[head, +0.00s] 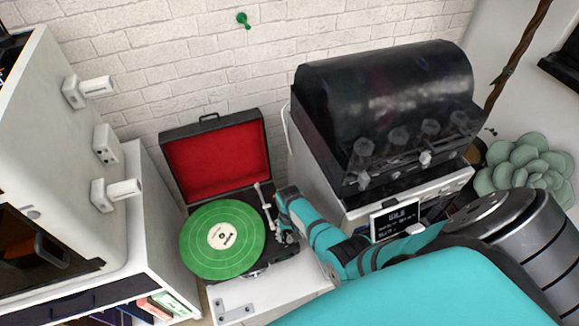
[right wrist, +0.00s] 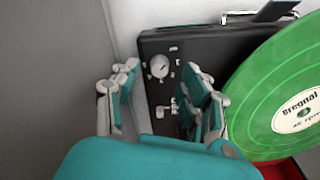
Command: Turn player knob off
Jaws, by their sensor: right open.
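The record player (head: 262,268) stands open on a white cabinet, its red-lined lid raised and a green record (head: 195,255) on its platter. In the right wrist view, a round pale knob (right wrist: 159,66) with small white marks around it sits on the black player deck (right wrist: 190,42). My right gripper (head: 285,236) is over the right side of the player. In the right wrist view its open fingers (right wrist: 160,90) stand on either side of the knob in the picture; I cannot tell if they touch the deck. My left gripper is not in view.
The tonearm (head: 264,205) lies right of the record, close to my right gripper. A machine with a dark clear cover (head: 385,110) and a small screen (head: 396,217) stands to the right. A white cabinet with handles (head: 60,150) stands at left.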

